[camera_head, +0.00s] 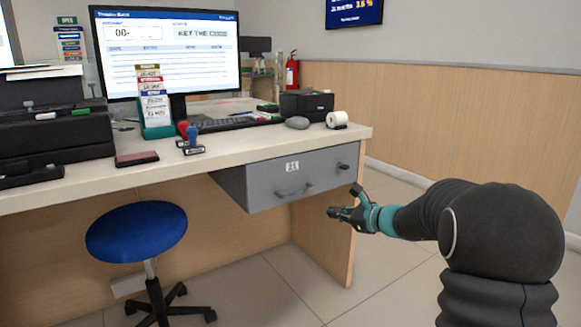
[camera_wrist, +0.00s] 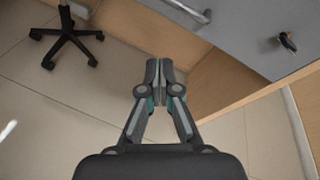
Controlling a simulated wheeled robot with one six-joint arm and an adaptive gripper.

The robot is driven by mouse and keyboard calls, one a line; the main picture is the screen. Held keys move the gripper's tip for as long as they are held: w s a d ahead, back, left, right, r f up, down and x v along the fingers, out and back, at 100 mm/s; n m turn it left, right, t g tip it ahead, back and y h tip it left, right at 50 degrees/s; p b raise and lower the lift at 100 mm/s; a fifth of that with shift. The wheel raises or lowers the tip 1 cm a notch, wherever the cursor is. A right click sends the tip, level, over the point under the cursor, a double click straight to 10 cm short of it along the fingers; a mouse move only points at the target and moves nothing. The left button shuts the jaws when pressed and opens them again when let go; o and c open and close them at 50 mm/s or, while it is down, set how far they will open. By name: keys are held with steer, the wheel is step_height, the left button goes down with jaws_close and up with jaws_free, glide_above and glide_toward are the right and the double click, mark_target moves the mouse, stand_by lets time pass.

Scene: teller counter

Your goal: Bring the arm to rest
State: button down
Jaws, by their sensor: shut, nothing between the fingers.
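My gripper (camera_head: 336,212) is shut and empty in the head view. It hangs in the air in front of the counter, just right of and below the grey drawer (camera_head: 272,189). In the wrist view my gripper (camera_wrist: 160,64) points away from the camera with its fingers together, the floor and the counter's underside beyond it. The drawer (camera_wrist: 240,38) also shows at the upper right there, with its handle and a key or lock piece. In the head view the drawer sticks out from under the countertop. Nothing is held.
A blue stool (camera_head: 137,231) stands on the floor at left. The counter (camera_head: 232,150) carries a monitor (camera_head: 168,50), a keyboard, stamps (camera_head: 190,138), a paper roll (camera_head: 337,119) and a dark box (camera_head: 306,104). The floor right of the counter's end panel is clear.

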steer(key=s+a+f+n+g+h+p, duration=0.1)
steer(key=s+n+g+h, duration=0.15)
steer(key=s+n, duration=0.45)
steer(key=s+f+n+g+h+p, duration=0.1)
steer(key=s+n+g, duration=0.2)
steer(key=s, duration=0.8)
steer(key=s+a+f+n+g+h+p, duration=0.1)
steer(key=s+f+n+g+h, duration=0.1)
steer(key=s+n, duration=0.45)
steer(key=s+d+r+n+t+h+p, duration=0.1)
steer(key=s+r+n+h+p, duration=0.1)
steer(key=s+r, duration=0.3)
steer(key=s+d+r+n+t+h+p, duration=0.1)
steer(key=s+r+n, duration=0.3)
steer(key=s, duration=0.9)
steer(key=shift+s+d+r+h+p, duration=0.4)
steer(key=shift+d+r+h+p, duration=0.2)
steer(key=shift+h+p, duration=0.2)
steer(key=c, duration=1.9)
jaws_free()
